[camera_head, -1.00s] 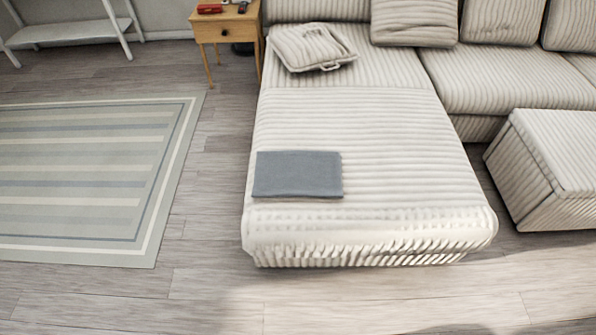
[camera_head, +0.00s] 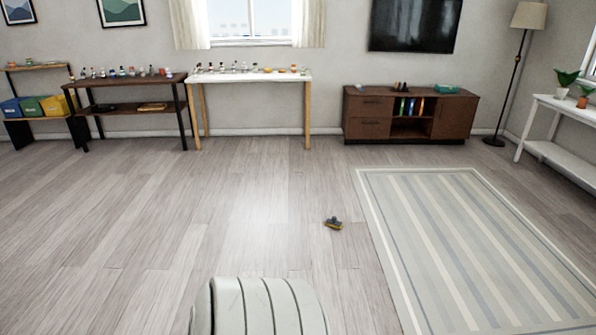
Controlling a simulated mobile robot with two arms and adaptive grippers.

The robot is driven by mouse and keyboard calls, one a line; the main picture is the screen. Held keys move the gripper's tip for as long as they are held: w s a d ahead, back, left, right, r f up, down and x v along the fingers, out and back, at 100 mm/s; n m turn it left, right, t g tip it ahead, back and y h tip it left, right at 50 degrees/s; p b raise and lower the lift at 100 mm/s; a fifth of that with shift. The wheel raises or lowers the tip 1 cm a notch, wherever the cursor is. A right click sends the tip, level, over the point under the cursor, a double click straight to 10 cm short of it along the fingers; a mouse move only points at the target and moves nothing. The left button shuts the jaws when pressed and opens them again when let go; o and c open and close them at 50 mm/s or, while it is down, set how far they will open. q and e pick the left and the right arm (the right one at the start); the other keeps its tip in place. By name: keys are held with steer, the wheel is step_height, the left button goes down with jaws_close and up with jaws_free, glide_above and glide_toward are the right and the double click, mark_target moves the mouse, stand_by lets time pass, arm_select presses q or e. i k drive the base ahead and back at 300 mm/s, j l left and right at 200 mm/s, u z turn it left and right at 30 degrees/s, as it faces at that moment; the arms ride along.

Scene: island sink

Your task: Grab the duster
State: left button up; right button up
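I cannot make out a duster for certain. A small dark and yellow item (camera_head: 333,223) lies on the floor left of the striped rug; it is too small to identify. Tables along the far wall hold many small items too far off to tell apart. Neither of my grippers is in view.
A striped rug (camera_head: 475,250) lies at the right. Along the far wall stand a dark table (camera_head: 128,81), a white-topped table (camera_head: 250,78) and a brown cabinet (camera_head: 368,117). A pale ribbed shape (camera_head: 258,308) fills the bottom middle. Between them the wooden floor is mostly clear.

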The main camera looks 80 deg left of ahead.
mark_target(337, 225)
steer(key=u, duration=2.2)
steer(key=i+l+z, duration=0.1)
steer(key=i+z, duration=0.15)
steer(key=i, duration=0.4)
steer(key=i+l+z, duration=0.2)
steer(key=i, duration=1.75)
steer(key=j, duration=0.15)
